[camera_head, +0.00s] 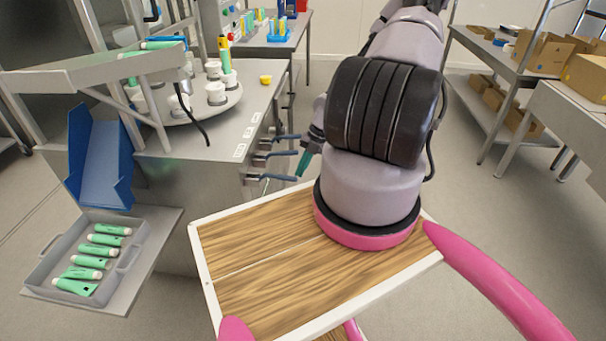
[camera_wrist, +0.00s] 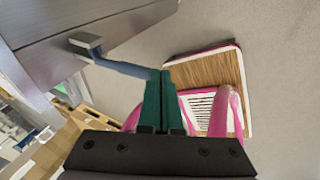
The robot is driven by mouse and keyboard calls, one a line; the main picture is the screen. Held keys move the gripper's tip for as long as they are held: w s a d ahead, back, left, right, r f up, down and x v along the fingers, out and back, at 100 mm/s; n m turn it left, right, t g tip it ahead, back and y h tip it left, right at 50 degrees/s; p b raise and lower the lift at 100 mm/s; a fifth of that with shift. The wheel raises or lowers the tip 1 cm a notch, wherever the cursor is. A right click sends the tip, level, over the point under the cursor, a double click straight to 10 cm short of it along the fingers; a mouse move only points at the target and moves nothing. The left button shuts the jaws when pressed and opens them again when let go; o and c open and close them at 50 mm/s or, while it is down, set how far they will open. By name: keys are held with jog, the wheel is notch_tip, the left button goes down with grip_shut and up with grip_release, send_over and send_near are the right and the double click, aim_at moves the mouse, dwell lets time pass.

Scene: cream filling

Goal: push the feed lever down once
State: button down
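Three feed levers with blue-grey handles stick out from the right side of the steel filling machine (camera_head: 195,145): an upper lever (camera_head: 284,138), a middle lever (camera_head: 280,154) and a lower lever (camera_head: 272,178). My gripper (camera_head: 305,163) has green fingers and is at the handle ends, near the lower and middle levers. In the wrist view, my gripper (camera_wrist: 160,74) has its fingers together, with nothing visible between them. One lever (camera_wrist: 120,66) reaches from its metal bracket to the fingertips. Whether they touch is unclear.
A grey tray (camera_head: 62,250) with several green tubes sits on a shelf at the left, below a blue chute (camera_head: 98,160). A turntable (camera_head: 190,105) with white holders is on the machine top. Shelving with boxes (camera_head: 545,52) stands at the right.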

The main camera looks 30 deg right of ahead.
jog(key=d+v, duration=0.1)
jog(key=v, duration=0.7)
jog(key=shift+s+d, duration=0.2)
jog(key=shift+s, duration=0.15)
jog(key=shift+r, duration=0.1)
notch_tip(320, 180, up, 24)
jog(key=s+m+h, duration=0.1)
jog(key=m+h, duration=0.6)
jog(key=m, duration=1)
jog(key=s+a+r+m+t+y, duration=0.2)
jog(key=s+a+r+m, duration=0.3)
jog(key=r, duration=0.6)
jog(key=s+a+r+m+t+y, duration=0.2)
jog(key=s+a+r+m+t, duration=0.2)
jog(key=a+r+m, duration=0.6)
jog(key=shift+s+a+r+m+t, duration=0.35)
jog(key=shift+s+r+m, duration=0.35)
jog(key=shift+s+m, duration=0.3)
